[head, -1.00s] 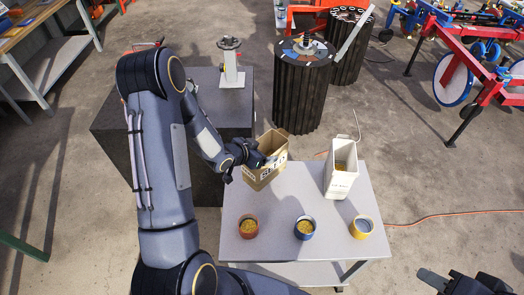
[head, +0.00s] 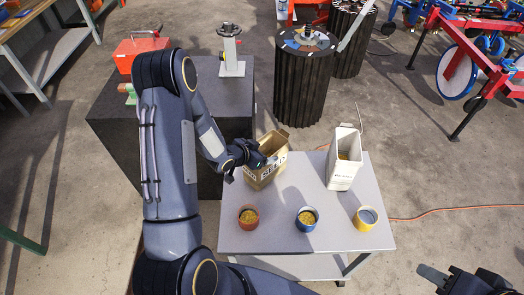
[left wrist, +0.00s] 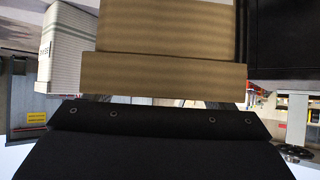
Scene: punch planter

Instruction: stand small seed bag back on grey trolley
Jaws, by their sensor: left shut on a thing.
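The small seed bag (head: 262,172) is a brown, open-topped bag lettered SEED. It is at the back left corner of the grey trolley (head: 335,232) in the head view, looking slightly tilted. I cannot tell whether its base touches the top. My left gripper (head: 256,158) is shut on the bag from its left side. In the left wrist view the brown bag (left wrist: 170,75) fills the upper middle and hides the fingertips. My right gripper (head: 432,278) is at the lower right, away from the trolley; its opening is unclear.
A taller white bag (head: 343,168) stands right of the brown one. Red (head: 248,217), blue (head: 307,217) and yellow (head: 365,217) pots stand along the trolley's front. A dark block (head: 120,118) lies left behind my arm. The trolley's middle is clear.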

